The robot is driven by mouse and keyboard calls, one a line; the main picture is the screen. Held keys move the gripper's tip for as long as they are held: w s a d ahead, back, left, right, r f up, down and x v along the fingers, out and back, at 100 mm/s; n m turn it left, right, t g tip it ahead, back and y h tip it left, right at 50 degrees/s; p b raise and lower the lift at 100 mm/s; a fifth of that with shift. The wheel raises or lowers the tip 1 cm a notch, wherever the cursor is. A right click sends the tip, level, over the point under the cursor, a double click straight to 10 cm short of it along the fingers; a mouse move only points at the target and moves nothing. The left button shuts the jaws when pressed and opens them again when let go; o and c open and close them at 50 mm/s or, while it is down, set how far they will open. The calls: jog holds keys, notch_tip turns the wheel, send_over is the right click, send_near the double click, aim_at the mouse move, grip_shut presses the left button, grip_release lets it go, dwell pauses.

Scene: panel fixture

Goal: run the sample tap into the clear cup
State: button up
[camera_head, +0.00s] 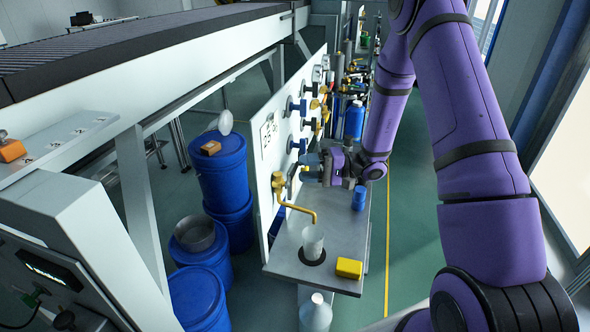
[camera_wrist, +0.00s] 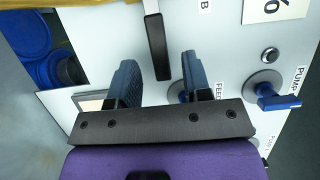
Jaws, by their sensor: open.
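The sample tap shows in the head view as a bent brass spout (camera_head: 302,209) coming off the white panel. The clear cup (camera_head: 313,243) stands upright under the spout's end, on a dark round spot of the shelf. My gripper (camera_head: 312,166) is at the panel, above the spout. In the wrist view my gripper (camera_wrist: 158,58) is open, with a gap between its fingers. A black-handled lever (camera_wrist: 157,47) shows between the fingers in that picture, and I see no contact. I cannot tell whether this lever belongs to the tap. No water stream is visible.
A yellow block (camera_head: 349,268) lies right of the cup on the grey shelf (camera_head: 284,262). A small blue container (camera_head: 359,199) stands farther back. Blue-handled valves (camera_head: 297,106) line the panel, and a blue PUMP knob (camera_wrist: 277,101) is near my right finger. Blue drums (camera_head: 221,170) stand left.

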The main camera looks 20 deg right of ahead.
aim_at(296, 169)
jog(key=shift+x, duration=1.7)
grip_shut()
